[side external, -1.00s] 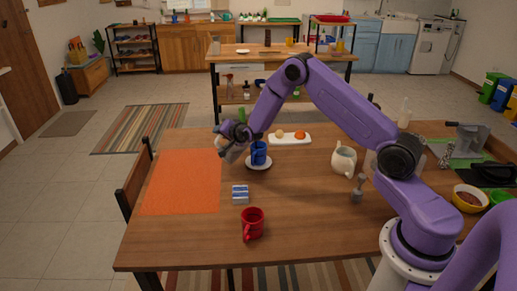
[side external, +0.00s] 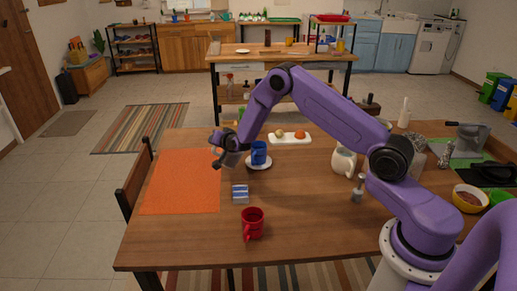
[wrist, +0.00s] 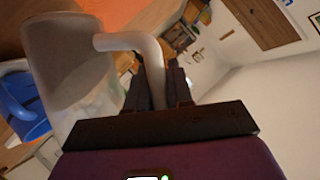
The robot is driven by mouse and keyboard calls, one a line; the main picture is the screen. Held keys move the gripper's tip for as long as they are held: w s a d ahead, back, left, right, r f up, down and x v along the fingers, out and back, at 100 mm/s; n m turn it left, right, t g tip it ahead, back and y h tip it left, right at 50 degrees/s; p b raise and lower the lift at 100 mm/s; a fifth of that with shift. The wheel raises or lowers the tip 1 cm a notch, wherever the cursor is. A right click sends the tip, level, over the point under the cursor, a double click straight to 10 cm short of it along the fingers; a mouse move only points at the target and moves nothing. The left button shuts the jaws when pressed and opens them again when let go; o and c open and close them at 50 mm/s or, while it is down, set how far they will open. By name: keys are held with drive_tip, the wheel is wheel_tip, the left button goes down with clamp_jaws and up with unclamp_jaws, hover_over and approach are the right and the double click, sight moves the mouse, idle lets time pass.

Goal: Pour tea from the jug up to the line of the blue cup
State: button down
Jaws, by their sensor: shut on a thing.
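My gripper (wrist: 165,88) is shut on the curved pale handle of a frosted, see-through jug (wrist: 70,65), seen large and tilted in the wrist view. In the side view my gripper (side external: 222,156) is just left of the blue cup (side external: 259,152), and the jug is mostly hidden there.
An orange mat (side external: 180,185) lies to the left. A blue-and-white box (side external: 240,194) and a red mug (side external: 252,223) stand in front of the cup. A white tray (side external: 289,139) lies behind; a cream pitcher (side external: 344,161) stands right. Bare table lies between.

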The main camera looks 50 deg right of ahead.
drive_tip(key=shift+w+a+f+n+h+b, duration=0.95)
drive_tip(key=shift+a+f+n+h, duration=1)
drive_tip(key=shift+a+f, duration=0.9)
drive_tip(key=s+a+r+n+y, duration=0.1)
drive_tip(key=s+r+n+y, duration=0.15)
drive_tip(key=r, duration=0.75)
drive_tip(key=s+a+r+n+y, duration=0.15)
drive_tip(key=s+r, duration=0.25)
drive_tip(key=r, duration=0.6)
drive_tip(key=s+d+r+n+t+y, duration=0.1)
drive_tip(key=s+r+n+y, duration=0.35)
drive_tip(key=s, duration=0.95)
drive_tip(key=w+f+m+g+h, duration=0.1)
drive_tip(key=w+f+m+h, duration=0.15)
drive_tip(key=w, duration=0.85)
drive_tip(key=w+f+m+h, duration=0.2)
drive_tip(key=w+m+h, duration=0.2)
drive_tip(key=w, duration=0.6)
drive_tip(key=w+d+f+m+g+h, duration=0.1)
drive_tip(key=w+d+f+m+h, duration=0.1)
drive_tip(key=f, duration=0.8)
drive_tip(key=w+d+f+m+g+h, duration=0.2)
drive_tip(key=f, duration=0.8)
drive_tip(key=shift+w+d, duration=0.2)
drive_tip(key=shift+w, duration=0.1)
